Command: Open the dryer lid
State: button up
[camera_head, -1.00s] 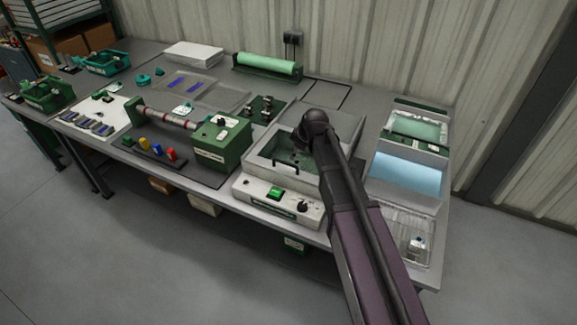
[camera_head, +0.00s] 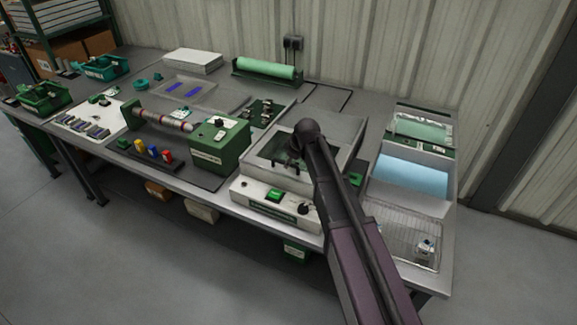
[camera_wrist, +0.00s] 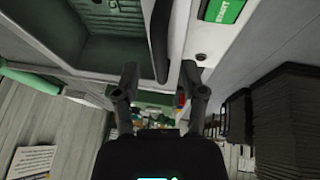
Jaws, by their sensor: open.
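The dryer (camera_head: 278,201) is a pale box with a green switch and a black knob on its front panel. Its lid (camera_head: 345,128) looks shut, with a window showing a green inside. A dark handle bar (camera_wrist: 158,42) runs along the lid's front edge in the wrist view, with the green switch label (camera_wrist: 222,10) to its right. My gripper (camera_wrist: 160,80) is open, and the bar's near end lies in line with the gap between its fingers. I cannot tell whether they touch. In the head view, my arm hides part of the lid and handle.
A green winding machine (camera_head: 218,146) stands left of the dryer. Trays, one with a light blue sheet (camera_head: 412,172), lie to its right, with a wire rack (camera_head: 400,228) in front. A green roll (camera_head: 266,68) sits at the back near the wall.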

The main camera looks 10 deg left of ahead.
jog(key=shift+w+a+f+b, duration=0.2)
jog(key=shift+f+b, duration=0.1)
jog(key=shift+f, duration=0.2)
grip_shut()
